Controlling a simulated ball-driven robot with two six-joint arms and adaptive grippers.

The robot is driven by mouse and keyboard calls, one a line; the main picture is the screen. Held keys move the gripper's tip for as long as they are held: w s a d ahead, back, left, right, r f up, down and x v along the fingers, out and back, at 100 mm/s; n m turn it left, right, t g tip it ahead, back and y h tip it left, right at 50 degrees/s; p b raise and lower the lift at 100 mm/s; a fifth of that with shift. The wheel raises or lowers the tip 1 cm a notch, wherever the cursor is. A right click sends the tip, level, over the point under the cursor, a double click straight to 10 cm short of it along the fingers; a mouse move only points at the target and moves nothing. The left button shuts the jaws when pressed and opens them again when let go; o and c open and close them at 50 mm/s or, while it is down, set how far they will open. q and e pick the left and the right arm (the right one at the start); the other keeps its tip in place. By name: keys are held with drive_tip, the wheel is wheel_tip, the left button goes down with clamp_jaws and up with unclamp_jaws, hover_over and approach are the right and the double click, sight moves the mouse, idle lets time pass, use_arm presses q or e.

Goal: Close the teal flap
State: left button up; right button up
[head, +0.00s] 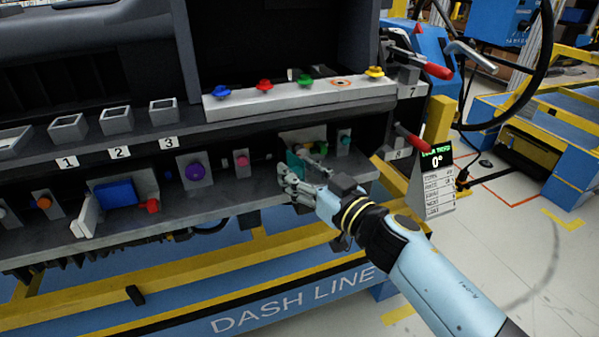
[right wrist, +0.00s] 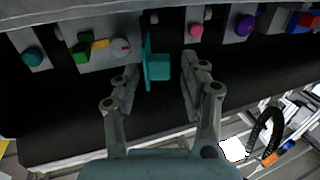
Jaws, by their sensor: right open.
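The teal flap (right wrist: 158,66) stands out from the panel between the open fingers of my right gripper (right wrist: 158,85) in the right wrist view, apart from both fingers. In the head view the teal flap (head: 294,163) is partly hidden behind my right gripper (head: 290,178). Beside its hinge edge is a grey box face with a green block (right wrist: 82,52), a yellow piece and a small red-marked knob. My left gripper is not in view.
A teal knob (right wrist: 32,57) and a pink knob (right wrist: 196,30) flank the flap. Further left in the head view are a purple knob (head: 195,170), a blue block (head: 116,194) and an open white flap (head: 85,216). A shelf of coloured knobs (head: 302,97) overhangs above.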

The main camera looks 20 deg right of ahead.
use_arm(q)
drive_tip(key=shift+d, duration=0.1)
use_arm(e)
drive_tip(key=shift+w, duration=0.1)
drive_tip(key=shift+c, duration=0.4)
clamp_jaws()
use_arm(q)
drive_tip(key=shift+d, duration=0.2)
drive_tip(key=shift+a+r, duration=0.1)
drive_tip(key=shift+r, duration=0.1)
use_arm(e)
drive_tip(key=shift+d+y, duration=0.1)
drive_tip(key=shift+y, duration=0.2)
